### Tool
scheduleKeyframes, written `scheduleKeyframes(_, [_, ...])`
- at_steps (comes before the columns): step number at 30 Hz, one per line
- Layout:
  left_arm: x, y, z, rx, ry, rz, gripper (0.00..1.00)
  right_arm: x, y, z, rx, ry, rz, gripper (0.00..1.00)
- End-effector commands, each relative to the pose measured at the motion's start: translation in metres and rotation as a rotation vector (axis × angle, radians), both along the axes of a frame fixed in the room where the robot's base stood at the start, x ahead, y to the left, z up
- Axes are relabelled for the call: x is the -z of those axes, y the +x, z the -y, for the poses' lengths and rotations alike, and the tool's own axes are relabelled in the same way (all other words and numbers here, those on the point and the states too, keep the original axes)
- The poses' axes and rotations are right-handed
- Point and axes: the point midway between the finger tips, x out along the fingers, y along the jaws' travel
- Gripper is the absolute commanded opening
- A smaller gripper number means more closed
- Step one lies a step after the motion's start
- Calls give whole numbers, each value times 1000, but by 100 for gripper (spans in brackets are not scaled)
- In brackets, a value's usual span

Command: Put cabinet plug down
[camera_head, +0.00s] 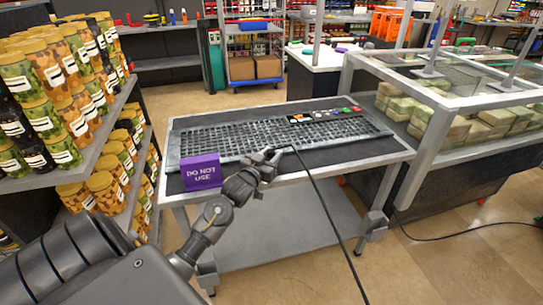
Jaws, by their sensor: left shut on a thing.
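My left gripper (272,155) is over the near edge of a grey metal table (395,148). It is shut on the cabinet plug, which is small and mostly hidden by the fingers. A black cable (322,205) runs from the fingers over the table's front edge and down toward the floor at the lower right. I cannot tell whether the plug touches the tabletop. My right gripper is out of view.
A purple "DO NOT USE" block (201,172) stands left of my gripper. A dark ribbed grid (240,138) with small coloured pieces covers much of the tabletop. Shelves of patterned cans (62,150) stand left, and a framed glass cabinet (440,90) with stacked bundles stands right.

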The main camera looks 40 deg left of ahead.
Motion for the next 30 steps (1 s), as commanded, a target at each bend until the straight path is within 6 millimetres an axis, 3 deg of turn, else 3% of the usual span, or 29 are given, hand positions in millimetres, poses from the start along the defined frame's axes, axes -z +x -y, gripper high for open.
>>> scheduleKeyframes(7, [4,0,0,0,-1,0,10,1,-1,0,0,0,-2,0])
scheduleKeyframes(8, [3,0,0,0,0,0,38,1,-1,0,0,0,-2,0])
scheduleKeyframes(12, [3,0,0,0,0,0,56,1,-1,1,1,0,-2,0])
scheduleKeyframes(23, [0,-2,0,0,0,-1,56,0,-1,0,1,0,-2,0])
scheduleKeyframes(30, [2,-44,8,1,0,-2,56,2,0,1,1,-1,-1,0])
